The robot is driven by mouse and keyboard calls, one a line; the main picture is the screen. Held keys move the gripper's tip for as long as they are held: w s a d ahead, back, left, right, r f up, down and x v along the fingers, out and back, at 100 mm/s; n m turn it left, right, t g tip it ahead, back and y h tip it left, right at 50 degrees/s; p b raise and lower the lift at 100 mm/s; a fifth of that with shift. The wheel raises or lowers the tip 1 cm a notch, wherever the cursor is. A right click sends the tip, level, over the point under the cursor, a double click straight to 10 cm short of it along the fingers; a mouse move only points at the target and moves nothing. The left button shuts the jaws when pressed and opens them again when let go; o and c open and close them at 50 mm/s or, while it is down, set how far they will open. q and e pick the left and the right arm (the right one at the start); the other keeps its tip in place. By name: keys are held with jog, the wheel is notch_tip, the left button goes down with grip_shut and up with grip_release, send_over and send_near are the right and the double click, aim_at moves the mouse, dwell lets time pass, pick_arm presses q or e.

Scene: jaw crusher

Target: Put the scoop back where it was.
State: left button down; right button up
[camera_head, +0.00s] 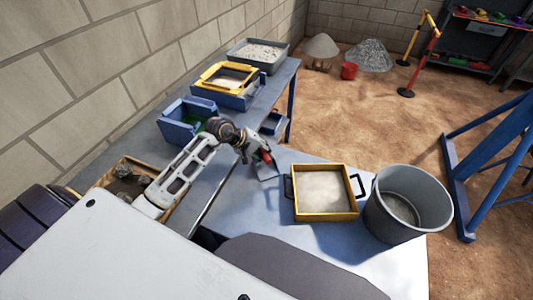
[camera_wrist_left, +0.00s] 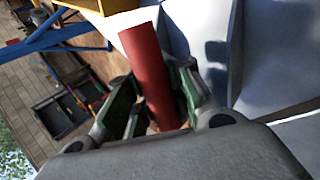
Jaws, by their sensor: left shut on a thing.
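My left gripper (camera_head: 258,154) is shut on the red handle, near the left edge of the front table. In the left wrist view the red handle (camera_wrist_left: 147,62) stands between the two dark green finger pads of my left gripper (camera_wrist_left: 158,103). Whether the pan touches the table top is hard to tell. My right gripper is not in view.
A yellow-framed sieve tray (camera_head: 324,217) and a grey bucket (camera_head: 408,205) stand on the front table (camera_head: 270,225).

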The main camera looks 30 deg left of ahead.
aim_at(261, 150)
pick_arm(q)
jog(key=shift+f, duration=0.1)
jog(key=c, duration=1.7)
grip_release()
jog(key=o, duration=0.5)
jog(key=shift+c, duration=0.2)
jog(key=shift+v, duration=2.2)
jog(key=b+v, duration=0.1)
jog(key=v, duration=0.6)
jog(key=shift+r, duration=0.4)
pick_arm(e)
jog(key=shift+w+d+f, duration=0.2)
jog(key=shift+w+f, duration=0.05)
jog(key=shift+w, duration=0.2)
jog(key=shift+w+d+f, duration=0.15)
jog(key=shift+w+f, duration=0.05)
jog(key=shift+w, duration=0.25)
